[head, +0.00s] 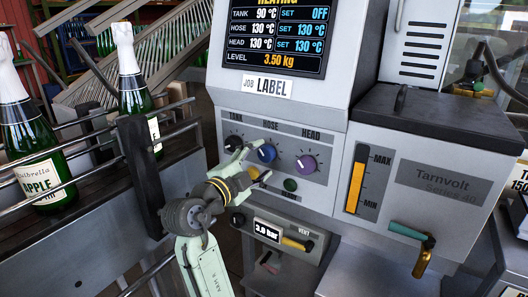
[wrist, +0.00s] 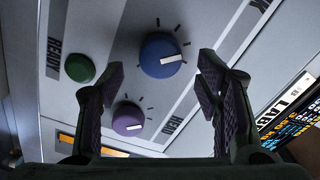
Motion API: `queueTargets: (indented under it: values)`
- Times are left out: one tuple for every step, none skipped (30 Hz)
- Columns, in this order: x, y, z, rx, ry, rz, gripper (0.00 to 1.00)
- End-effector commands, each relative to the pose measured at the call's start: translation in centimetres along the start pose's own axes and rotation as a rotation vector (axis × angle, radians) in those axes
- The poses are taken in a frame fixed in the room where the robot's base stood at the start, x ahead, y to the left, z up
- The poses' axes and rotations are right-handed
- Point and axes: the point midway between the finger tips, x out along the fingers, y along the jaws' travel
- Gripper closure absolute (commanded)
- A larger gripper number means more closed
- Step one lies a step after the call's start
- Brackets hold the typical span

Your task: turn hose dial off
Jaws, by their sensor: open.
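The blue hose dial (head: 268,153) is the middle one of three on the grey front panel (head: 335,140). In the wrist view the blue dial (wrist: 158,52) lies ahead, between the fingertips and slightly above them, with its white pointer towards the right. My gripper (head: 246,161) is open and empty, close in front of the panel just left of the dial in the head view. Both fingers of my gripper (wrist: 161,78) stand apart, one on either side of the dial. Whether they touch it I cannot tell. The display (head: 275,38) reads tank set OFF and hose set 130 °C.
The purple head dial (head: 307,164) and green button (head: 290,185) sit close by; the black tank dial (head: 234,143) is at left. A pressure readout (head: 267,231) is below. Rails (head: 110,125) and bottles (head: 38,150) stand left of my arm.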

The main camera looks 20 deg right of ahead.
Motion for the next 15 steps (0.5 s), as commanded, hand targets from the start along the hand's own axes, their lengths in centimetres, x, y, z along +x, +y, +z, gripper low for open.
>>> queueTargets:
  values:
    - [0.9, -0.1, -0.2, -0.001, 0.003, 0.002, 0.41]
    - [1.4, -0.1, -0.2, 0.0, 0.002, 0.002, 0.41]
    - [1.9, -0.2, -0.2, -0.001, 0.002, 0.001, 0.41]
    - [2.3, -0.2, -0.2, -0.001, 0.002, 0.0, 0.41]
    - [2.6, -0.1, -0.1, -0.001, 0.002, 0.0, 0.41]
    - [2.9, -0.1, -0.1, -0.001, 0.001, 0.001, 0.41]
    - [3.1, -0.1, -0.1, -0.001, 0.001, 0.0, 0.41]
    - [3.3, -0.1, -0.1, 0.0, 0.001, -0.001, 0.41]
    - [3.5, -0.1, -0.1, 0.0, 0.0, -0.001, 0.41]
    - [3.6, -0.1, 0.0, 0.0, 0.0, -0.001, 0.41]
    - [3.6, 0.0, 0.0, 0.0, -0.001, -0.001, 0.41]
    - [3.7, 0.0, 0.0, 0.001, -0.001, -0.001, 0.41]
    - [3.7, 0.0, 0.0, 0.0, -0.001, -0.001, 0.41]
    - [3.7, 0.0, 0.0, 0.0, -0.001, -0.001, 0.41]
    - [3.7, 0.0, 0.0, 0.0, -0.001, -0.001, 0.41]
